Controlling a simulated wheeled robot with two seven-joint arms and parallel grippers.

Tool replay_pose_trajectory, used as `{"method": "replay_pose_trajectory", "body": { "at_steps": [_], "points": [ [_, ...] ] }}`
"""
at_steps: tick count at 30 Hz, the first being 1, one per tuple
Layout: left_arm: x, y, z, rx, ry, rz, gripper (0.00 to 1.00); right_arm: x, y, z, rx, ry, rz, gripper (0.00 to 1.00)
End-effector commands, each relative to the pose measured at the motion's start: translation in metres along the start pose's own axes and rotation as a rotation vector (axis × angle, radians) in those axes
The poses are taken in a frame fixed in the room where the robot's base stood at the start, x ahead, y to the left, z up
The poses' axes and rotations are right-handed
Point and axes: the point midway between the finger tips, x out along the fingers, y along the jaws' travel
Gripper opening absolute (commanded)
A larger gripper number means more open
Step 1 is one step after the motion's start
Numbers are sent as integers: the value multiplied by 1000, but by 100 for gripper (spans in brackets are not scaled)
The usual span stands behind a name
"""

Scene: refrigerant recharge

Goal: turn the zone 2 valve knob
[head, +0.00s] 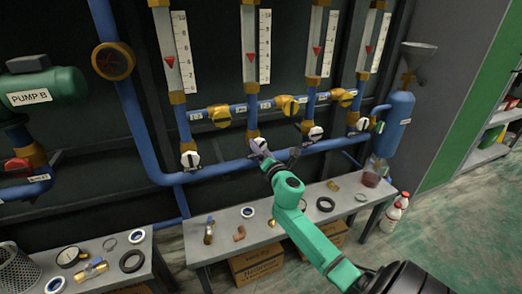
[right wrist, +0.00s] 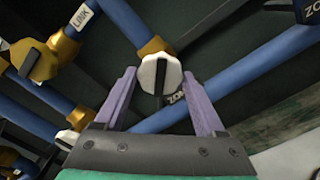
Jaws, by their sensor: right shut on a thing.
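The zone 2 valve knob (head: 257,144) is the second white knob from the left along the lower blue pipe. In the right wrist view the white knob (right wrist: 151,76) with its dark handle bar sits between the purple fingers. Its label is partly hidden, so I cannot read the number. My right gripper (head: 264,153) is at this knob, its arm coming up from the lower right; the right wrist view shows its two fingers (right wrist: 159,95) on either side of the knob, shut on it. My left gripper is not in view.
Similar white knobs stand left (head: 190,159) and right (head: 315,132). Yellow link valves (head: 288,105) sit above on the blue pipes. Below is a grey bench (head: 210,248) with loose fittings and rings. A blue tank (head: 395,122) stands at the right.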

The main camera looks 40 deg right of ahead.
Motion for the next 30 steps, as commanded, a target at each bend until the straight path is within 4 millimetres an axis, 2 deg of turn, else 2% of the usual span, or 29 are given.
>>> {"method": "replay_pose_trajectory", "body": {
  "at_steps": [4,7,9,15,20,21,22,23,30],
  "points": [
    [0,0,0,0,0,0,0,-1,-2,-3,-47,7,-4,5],
    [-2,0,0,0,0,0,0,-1,-2,-2,-312,9,-3,5],
    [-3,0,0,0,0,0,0,-1,-2,-4,-396,9,-3,5],
    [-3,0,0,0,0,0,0,-1,-2,-4,-402,9,-3,5],
    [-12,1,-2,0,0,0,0,-1,-1,-2,-706,10,-2,5],
    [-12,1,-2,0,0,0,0,-1,-2,-4,-734,10,-1,76],
    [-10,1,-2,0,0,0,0,-1,-3,-5,-726,10,-2,87],
    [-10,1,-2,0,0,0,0,-1,-3,-5,-724,9,-2,95],
    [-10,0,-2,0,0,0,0,0,-2,-2,-719,5,-1,95]
  ]
}}
